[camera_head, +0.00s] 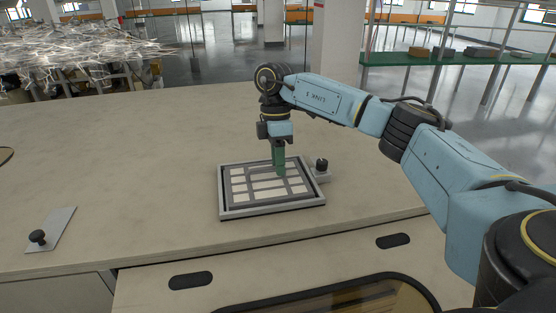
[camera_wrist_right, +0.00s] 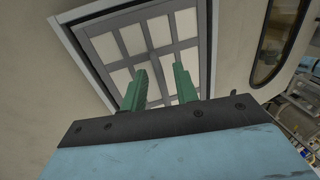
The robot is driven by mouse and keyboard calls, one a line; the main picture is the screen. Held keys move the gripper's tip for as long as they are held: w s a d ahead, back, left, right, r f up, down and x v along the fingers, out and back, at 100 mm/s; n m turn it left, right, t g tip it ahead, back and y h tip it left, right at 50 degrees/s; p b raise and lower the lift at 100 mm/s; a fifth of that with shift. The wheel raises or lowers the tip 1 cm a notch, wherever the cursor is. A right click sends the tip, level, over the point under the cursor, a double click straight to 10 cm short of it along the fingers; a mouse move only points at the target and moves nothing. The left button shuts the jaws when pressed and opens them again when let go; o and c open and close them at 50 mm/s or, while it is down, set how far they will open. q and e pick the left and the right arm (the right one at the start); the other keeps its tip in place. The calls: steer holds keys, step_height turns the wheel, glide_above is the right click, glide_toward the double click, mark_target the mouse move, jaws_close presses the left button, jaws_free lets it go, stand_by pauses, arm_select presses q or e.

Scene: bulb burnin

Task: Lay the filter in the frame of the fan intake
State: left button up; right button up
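The fan intake frame (camera_head: 222,205) is a grey square rim lying flat on the bench; part of it shows in the wrist view (camera_wrist_right: 83,58). The filter (camera_head: 258,194), white panels in a grey grid, lies inside the rim. In the wrist view the filter (camera_wrist_right: 131,40) has a dark gap along its left edge. My right gripper (camera_head: 280,173) points down over the filter's right part. Its green fingers (camera_wrist_right: 160,69) are apart, with only the filter's surface showing between them. I cannot tell whether the tips touch it. My left gripper is not in view.
A black knob on a small grey plate (camera_head: 321,166) stands close to the frame's right side. Another knobbed plate (camera_head: 50,232) lies at the bench's left front. Dark oval slots (camera_head: 190,280) mark the front part.

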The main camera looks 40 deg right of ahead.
steer(key=b+v, duration=0.1)
steer(key=v, duration=0.4)
steer(key=p+v, duration=0.2)
steer(key=v, duration=0.5)
